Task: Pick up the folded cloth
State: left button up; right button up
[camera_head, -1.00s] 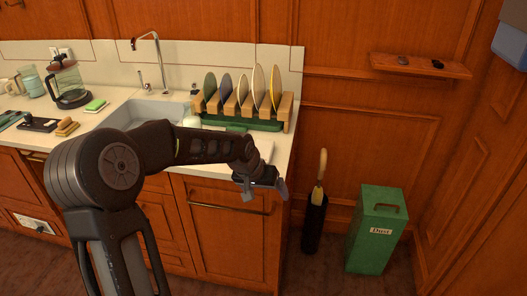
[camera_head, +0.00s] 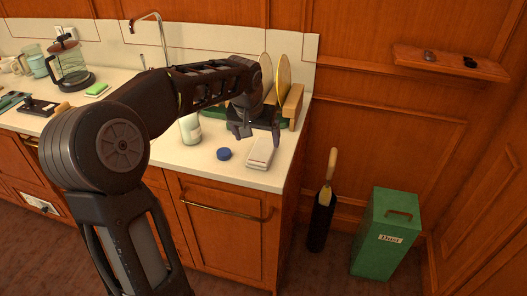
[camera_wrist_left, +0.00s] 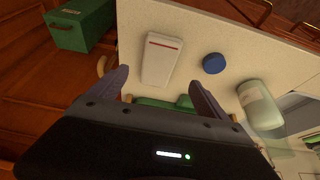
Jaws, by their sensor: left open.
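The folded cloth (camera_head: 260,153) is a white, flat, oblong bundle lying on the counter near its right end. It also shows in the left wrist view (camera_wrist_left: 161,62), where a red stripe crosses it near one end. My left gripper (camera_head: 257,135) is above the counter, just behind the cloth and pointing down. In the left wrist view its two fingers (camera_wrist_left: 158,92) are spread apart with nothing between them, and the cloth lies beyond their tips. My right gripper is in neither view.
A blue round lid (camera_head: 224,154) lies left of the cloth, and a pale jar (camera_head: 190,128) stands farther left. A wooden rack with plates (camera_head: 283,82) stands behind the gripper. The counter's right edge is close to the cloth. A green bin (camera_head: 385,235) stands on the floor.

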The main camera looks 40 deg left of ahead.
aim_at(262, 150)
pick_arm(q)
jog(key=shift+x, duration=1.4)
jog(key=shift+w, duration=0.1)
jog(key=shift+p+x, duration=0.6)
jog(key=shift+x, duration=2)
jog(key=shift+r, duration=0.1)
jog(key=c, duration=1.4)
jog(key=shift+r, duration=0.1)
jog(key=shift+c, duration=0.2)
notch_tip(262, 150, up, 10)
jog(key=shift+b, duration=0.3)
